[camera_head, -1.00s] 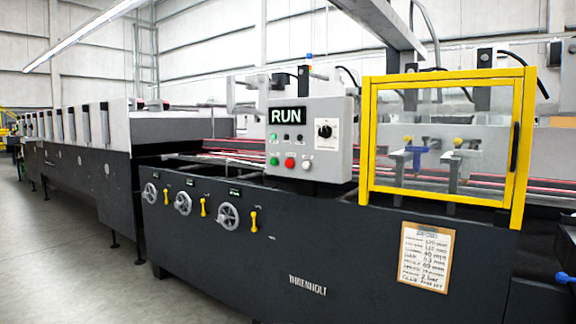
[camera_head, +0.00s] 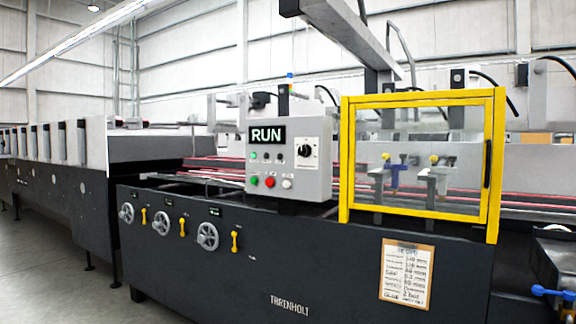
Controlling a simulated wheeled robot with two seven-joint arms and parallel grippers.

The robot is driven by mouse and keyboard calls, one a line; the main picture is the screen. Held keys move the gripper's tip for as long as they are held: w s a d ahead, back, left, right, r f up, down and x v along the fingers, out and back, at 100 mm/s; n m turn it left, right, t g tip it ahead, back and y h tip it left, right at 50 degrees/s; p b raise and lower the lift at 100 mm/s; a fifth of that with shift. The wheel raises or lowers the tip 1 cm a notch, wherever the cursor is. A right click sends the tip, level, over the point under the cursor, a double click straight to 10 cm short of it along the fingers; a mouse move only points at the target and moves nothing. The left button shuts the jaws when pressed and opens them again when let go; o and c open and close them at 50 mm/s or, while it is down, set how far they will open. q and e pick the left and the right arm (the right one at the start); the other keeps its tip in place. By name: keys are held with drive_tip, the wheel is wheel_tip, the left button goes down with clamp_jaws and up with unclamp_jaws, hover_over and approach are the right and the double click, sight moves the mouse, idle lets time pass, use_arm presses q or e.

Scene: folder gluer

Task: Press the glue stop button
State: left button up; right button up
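The grey control panel (camera_head: 313,172) stands on top of the dark machine, left of the yellow guard. Its small display (camera_head: 267,135) reads RUN. Below the display, a green button (camera_head: 253,182), a red button (camera_head: 270,182) and a white button (camera_head: 287,183) sit in a row. Their labels are too small to read, so I cannot tell which one is the glue stop. A black rotary knob (camera_head: 307,152) is at the panel's right. Neither of my grippers shows in the head view.
A yellow-framed clear guard (camera_head: 418,97) stands right of the panel. Several handwheels (camera_head: 208,236) and yellow levers (camera_head: 235,241) stick out from the machine's front (camera_head: 330,260). A clipboard (camera_head: 406,273) hangs at the right. Grey floor (camera_head: 50,270) is clear at the left.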

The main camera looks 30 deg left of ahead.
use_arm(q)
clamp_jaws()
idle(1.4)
